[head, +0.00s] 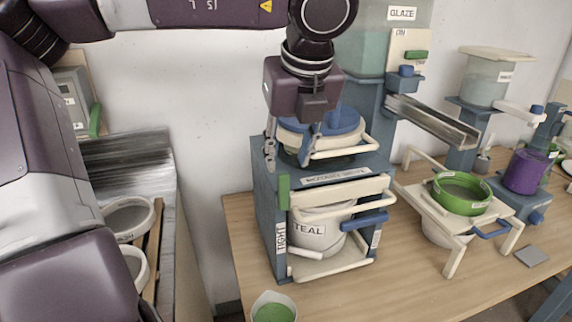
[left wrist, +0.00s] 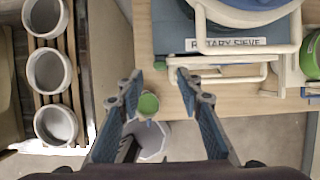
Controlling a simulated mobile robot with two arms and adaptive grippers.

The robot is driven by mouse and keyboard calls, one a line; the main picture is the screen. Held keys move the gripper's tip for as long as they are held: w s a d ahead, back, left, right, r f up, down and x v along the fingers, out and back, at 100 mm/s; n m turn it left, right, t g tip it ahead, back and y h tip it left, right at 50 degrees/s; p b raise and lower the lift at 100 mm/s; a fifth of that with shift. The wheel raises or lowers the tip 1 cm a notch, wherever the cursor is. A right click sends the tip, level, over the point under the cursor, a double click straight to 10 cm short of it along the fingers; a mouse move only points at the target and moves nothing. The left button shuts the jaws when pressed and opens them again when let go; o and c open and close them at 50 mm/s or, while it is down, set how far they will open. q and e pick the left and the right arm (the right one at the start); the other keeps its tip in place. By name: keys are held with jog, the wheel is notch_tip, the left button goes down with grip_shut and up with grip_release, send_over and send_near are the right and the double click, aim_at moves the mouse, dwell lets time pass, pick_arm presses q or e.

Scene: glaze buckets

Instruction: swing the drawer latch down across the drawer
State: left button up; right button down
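A green upright bar (head: 284,193), which looks like the latch, stands at the left front post of the blue rotary sieve stand (head: 265,213). A cream drawer frame (head: 335,266) sits low in the stand, with a white bucket marked TEAL (head: 318,238) in it. My left gripper (head: 289,158) is open and empty, pointing down above the green bar. In the left wrist view the open fingers (left wrist: 159,76) have a green piece (left wrist: 191,72) beside the right fingertip, partly hidden by it. My right gripper is not in view.
A blue handle (head: 364,220) and cream rails (head: 345,188) stick out at the stand's front. A cup with green contents (head: 272,311) stands below at the front. A green sieve (head: 461,194) on a cream rack stands right. Bare tabletop (head: 400,275) lies between.

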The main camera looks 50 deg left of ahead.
aim_at(284, 175)
pick_arm(q)
jog(key=shift+w+a+f, duration=0.15)
jog(key=shift+a+f, duration=0.05)
jog(key=shift+f, duration=0.1)
jog(key=p+x, duration=0.1)
jog(key=x, duration=0.5)
jog(key=shift+a+f, duration=0.2)
jog(key=shift+f, duration=0.3)
jog(key=c, duration=0.8)
grip_shut()
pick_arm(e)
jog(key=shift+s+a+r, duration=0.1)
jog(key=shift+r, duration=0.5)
